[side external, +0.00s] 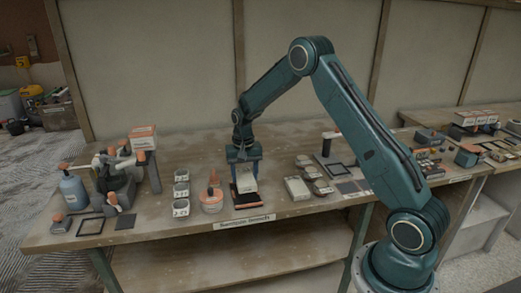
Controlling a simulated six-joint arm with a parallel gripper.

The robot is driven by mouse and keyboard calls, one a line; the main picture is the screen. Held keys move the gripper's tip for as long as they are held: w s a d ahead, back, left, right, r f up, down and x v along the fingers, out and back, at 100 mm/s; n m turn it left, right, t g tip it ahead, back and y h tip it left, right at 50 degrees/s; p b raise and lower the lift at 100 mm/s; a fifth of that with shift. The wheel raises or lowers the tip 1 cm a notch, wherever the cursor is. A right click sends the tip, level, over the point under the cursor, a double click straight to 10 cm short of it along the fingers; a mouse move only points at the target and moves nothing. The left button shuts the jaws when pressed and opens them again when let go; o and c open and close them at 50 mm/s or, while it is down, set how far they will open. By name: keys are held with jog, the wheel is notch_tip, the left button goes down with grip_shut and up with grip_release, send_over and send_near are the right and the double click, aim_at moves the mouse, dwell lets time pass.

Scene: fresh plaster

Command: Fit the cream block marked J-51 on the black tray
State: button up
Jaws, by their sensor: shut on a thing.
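My gripper (244,166) points down over the middle of the bench and is shut on a cream block (246,181). The block's marking is too small to read. Directly below is a dark, flat piece (237,198) with an orange strip at its front, which looks like the black tray. The block is over it or touching it; I cannot tell whether there is a gap. The fingers and block hide much of the tray.
An orange-lidded jar (211,200) and several small white cups (181,190) stand close on the left. A pale box (297,188) and small round items are close on the right. A blue bottle (73,190) stands at far left. The bench's front edge (200,226) is near.

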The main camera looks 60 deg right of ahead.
jog(key=shift+f, duration=2.1)
dwell(2.5)
jog(key=o, duration=1.4)
jog(key=shift+r, duration=0.1)
jog(key=shift+r, duration=3.4)
